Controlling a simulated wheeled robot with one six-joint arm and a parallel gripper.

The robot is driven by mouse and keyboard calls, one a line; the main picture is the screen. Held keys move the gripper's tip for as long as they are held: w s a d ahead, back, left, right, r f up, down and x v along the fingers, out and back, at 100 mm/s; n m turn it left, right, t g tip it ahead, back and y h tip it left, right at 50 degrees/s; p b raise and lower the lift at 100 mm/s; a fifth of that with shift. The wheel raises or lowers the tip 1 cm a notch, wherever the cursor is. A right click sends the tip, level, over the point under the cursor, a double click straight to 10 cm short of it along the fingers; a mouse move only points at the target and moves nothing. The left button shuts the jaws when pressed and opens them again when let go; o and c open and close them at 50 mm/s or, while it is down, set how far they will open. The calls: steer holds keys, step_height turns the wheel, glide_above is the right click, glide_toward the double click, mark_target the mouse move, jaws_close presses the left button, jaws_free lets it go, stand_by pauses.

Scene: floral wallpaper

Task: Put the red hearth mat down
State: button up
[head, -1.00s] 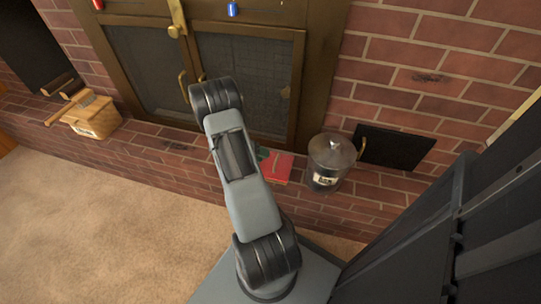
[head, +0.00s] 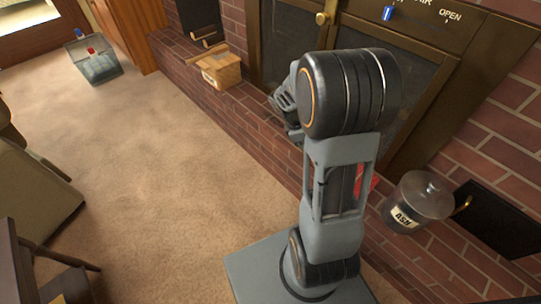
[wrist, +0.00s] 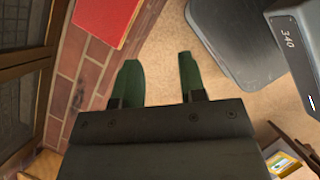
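The red hearth mat (wrist: 104,16) lies on the brick hearth ledge at the upper left of the wrist view. It looks like a flat red rectangle with a pale edge. In the head view the fingertips are hidden.
A metal ash bucket (head: 418,203) stands on the hearth to the right. A wooden box (head: 220,70) sits on the hearth further left. The fireplace doors (head: 292,45) are behind.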

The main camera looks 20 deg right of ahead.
steer(key=s+a+r+m+t+y, duration=0.2)
steer(key=s+a+r+m+t, duration=0.1)
steer(key=a, duration=0.5)
steer(key=s+a+r+m+t+y, duration=0.2)
steer(key=a+r+m, duration=0.3)
steer(key=a+m, duration=0.3)
steer(key=shift+s+a+r+m+t+y, duration=0.25)
steer(key=shift+s+m+t+y, duration=0.05)
steer(key=shift+s+t, duration=0.2)
steer(key=w+r+p+v, duration=0.1)
steer(key=w+p+v, duration=0.2)
steer(key=p+v, duration=1.1)
steer(key=w+p+v, duration=0.4)
steer(key=p+v, duration=1.1)
steer(key=v, duration=0.1)
steer(key=shift+a+r+t, duration=0.15)
steer(key=shift+r+t, duration=0.25)
